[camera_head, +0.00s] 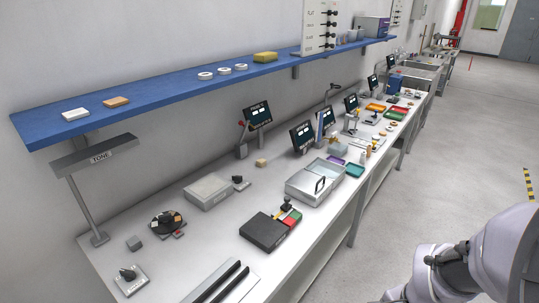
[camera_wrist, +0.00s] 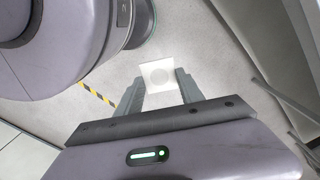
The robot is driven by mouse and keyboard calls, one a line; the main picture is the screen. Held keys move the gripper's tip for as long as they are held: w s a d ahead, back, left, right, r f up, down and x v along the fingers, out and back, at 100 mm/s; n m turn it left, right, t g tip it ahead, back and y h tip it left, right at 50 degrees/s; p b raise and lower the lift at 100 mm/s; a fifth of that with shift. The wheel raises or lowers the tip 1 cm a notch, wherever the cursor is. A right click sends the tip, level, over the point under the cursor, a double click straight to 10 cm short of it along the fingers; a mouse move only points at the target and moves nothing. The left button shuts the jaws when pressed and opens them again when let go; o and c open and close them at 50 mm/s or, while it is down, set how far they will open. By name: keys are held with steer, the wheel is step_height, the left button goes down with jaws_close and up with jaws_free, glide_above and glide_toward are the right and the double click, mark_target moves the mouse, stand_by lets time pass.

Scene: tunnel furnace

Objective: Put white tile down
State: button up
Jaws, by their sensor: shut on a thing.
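The white tile (camera_wrist: 160,76) is a small square plate with a faint round mark. It shows in the wrist view between the two grey fingers of my gripper (camera_wrist: 159,90), which is shut on it. The floor is behind and below the tile in that view. In the head view my gripper and the held tile are out of sight; only part of my arm shows at the lower right. Another white tile-like block (camera_head: 76,114) lies on the blue shelf at the left.
The long workbench (camera_head: 222,226) holds a metal box (camera_head: 318,181), a dark case (camera_head: 270,230), a grey block (camera_head: 207,191) and a round dial device (camera_head: 167,222). The blue shelf (camera_head: 180,95) above holds an orange block (camera_head: 116,102), white rings and a yellow sponge (camera_head: 265,57). Open floor lies right of the bench.

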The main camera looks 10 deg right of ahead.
steer(key=w+a+f+n, duration=0.3)
steer(key=w+a+n, duration=1.2)
steer(key=w, duration=0.5)
steer(key=shift+a+f+n, duration=0.15)
steer(key=shift+n, duration=0.65)
